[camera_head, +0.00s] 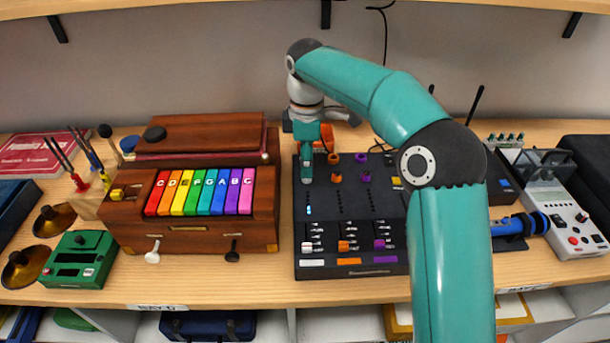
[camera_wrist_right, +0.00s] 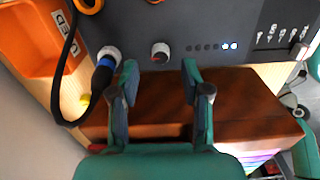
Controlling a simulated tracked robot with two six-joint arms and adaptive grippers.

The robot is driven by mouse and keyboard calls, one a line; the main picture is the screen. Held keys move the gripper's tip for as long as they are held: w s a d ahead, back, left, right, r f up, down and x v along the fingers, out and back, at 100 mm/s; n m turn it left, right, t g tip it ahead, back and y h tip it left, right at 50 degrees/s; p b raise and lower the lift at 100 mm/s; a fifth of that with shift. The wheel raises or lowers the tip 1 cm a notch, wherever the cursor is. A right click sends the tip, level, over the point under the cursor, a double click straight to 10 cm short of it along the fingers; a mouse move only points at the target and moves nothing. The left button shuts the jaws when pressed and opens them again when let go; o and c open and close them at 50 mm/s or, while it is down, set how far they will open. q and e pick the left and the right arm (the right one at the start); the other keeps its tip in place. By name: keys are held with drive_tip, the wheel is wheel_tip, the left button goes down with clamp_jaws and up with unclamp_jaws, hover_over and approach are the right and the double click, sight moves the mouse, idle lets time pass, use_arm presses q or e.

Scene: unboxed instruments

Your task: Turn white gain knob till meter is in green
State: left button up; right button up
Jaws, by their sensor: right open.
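The black mixer panel (camera_head: 350,225) lies on the shelf under my right arm. My right gripper (camera_head: 306,180) points down over its upper left part. In the right wrist view the gripper (camera_wrist_right: 159,68) is open and empty. In the head view the gripper hides this knob. My left gripper is out of view.
A black cable plug with a blue ring (camera_wrist_right: 105,62) stands close beside the left finger. Orange knobs (camera_head: 336,177) and purple knobs (camera_head: 366,177) are on neighbouring channels. A wooden box with rainbow keys (camera_head: 207,190) stands left of the panel. An orange tray (camera_wrist_right: 35,40) is nearby.

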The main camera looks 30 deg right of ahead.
drive_tip(key=shift+f, duration=1.75)
clamp_jaws()
drive_tip(key=shift+a, duration=0.3)
drive_tip(key=shift+d, duration=0.25)
drive_tip(key=shift+r, duration=0.1)
